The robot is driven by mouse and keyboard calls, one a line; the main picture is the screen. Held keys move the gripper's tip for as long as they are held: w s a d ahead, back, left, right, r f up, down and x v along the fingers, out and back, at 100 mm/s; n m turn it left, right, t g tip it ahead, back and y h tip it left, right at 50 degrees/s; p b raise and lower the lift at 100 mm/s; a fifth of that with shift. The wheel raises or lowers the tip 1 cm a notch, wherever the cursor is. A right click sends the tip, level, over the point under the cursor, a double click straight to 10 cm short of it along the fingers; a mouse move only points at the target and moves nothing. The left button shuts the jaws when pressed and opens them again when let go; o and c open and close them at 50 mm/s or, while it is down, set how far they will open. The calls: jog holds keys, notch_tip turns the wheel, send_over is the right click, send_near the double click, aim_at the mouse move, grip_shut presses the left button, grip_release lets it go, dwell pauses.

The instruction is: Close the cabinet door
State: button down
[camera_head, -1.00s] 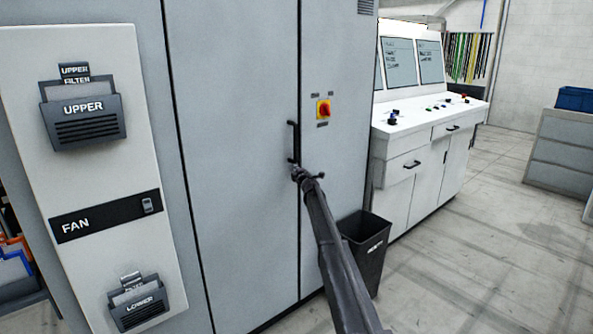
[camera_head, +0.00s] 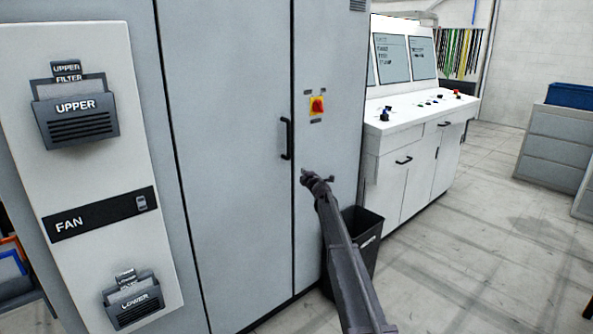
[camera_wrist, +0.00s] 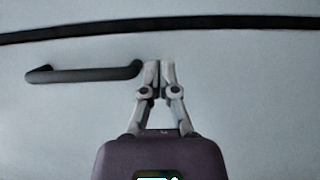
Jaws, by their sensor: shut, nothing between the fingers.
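The tall grey cabinet door (camera_head: 228,170) stands in the middle of the head view and looks flush with its frame, with a thin dark seam along its right edge. Its black bar handle (camera_head: 286,139) sits near that seam; it also shows in the wrist view (camera_wrist: 85,73), left of the fingers. My gripper (camera_head: 304,174) is just below and right of the handle, close to the seam. In the wrist view my gripper (camera_wrist: 160,64) is shut and empty, its tips near the handle's right end. I cannot tell whether the tips touch the door.
A dark bin (camera_head: 362,235) stands on the floor behind my arm. A red and yellow switch (camera_head: 317,105) is on the panel right of the seam. A white control console (camera_head: 415,130) stands farther right. The floor at the right is mostly clear.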

jog(key=shift+s+d, duration=0.6)
jog(key=shift+s, duration=0.25)
jog(key=shift+s+d, duration=0.6)
jog(key=shift+s, duration=0.2)
